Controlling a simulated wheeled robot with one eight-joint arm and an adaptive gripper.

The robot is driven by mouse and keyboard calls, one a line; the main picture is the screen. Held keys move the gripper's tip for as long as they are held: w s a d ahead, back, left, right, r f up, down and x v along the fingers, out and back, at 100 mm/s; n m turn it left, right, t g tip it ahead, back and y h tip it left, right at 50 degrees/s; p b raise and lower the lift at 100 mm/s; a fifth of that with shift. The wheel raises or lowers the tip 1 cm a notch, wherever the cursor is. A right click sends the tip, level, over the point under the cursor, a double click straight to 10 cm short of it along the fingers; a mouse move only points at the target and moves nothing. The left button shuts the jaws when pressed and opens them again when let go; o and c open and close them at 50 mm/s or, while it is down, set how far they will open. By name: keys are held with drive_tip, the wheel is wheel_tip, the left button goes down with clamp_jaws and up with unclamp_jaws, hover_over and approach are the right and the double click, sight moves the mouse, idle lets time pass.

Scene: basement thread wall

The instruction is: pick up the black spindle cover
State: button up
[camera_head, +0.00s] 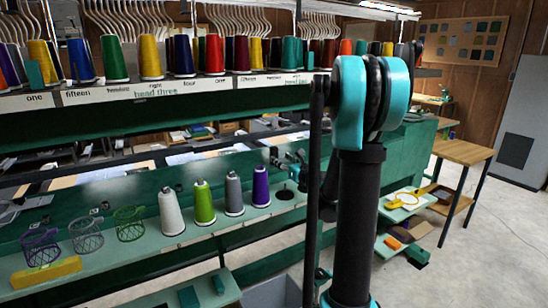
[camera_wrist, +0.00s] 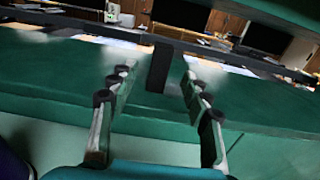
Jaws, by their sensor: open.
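A small black round piece with a short peg (camera_head: 285,193), which looks like the black spindle cover, sits on the green shelf just right of the purple thread cone (camera_head: 261,187). My gripper (camera_head: 286,162) is above and close to it, partly hidden by my arm in the head view. In the wrist view my gripper (camera_wrist: 158,92) shows two fingers spread wide with nothing between them. The black piece cannot be made out in the wrist view. There, the fingers face the green back panel (camera_wrist: 60,70) of the shelf.
White (camera_head: 171,212), green (camera_head: 203,203) and grey (camera_head: 234,194) thread cones stand in a row left of the purple one. Wire baskets (camera_head: 87,236) and a yellow block (camera_head: 46,275) are further left. An upper shelf (camera_head: 150,87) of cones overhangs. A wooden table (camera_head: 464,151) stands right.

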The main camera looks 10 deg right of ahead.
sight(276, 153)
drive_tip(key=shift+r+x, duration=0.15)
drive_tip(key=shift+x, duration=1.6)
drive_tip(key=shift+r+x, duration=0.15)
drive_tip(key=shift+x, duration=1.6)
drive_tip(key=c, duration=0.9)
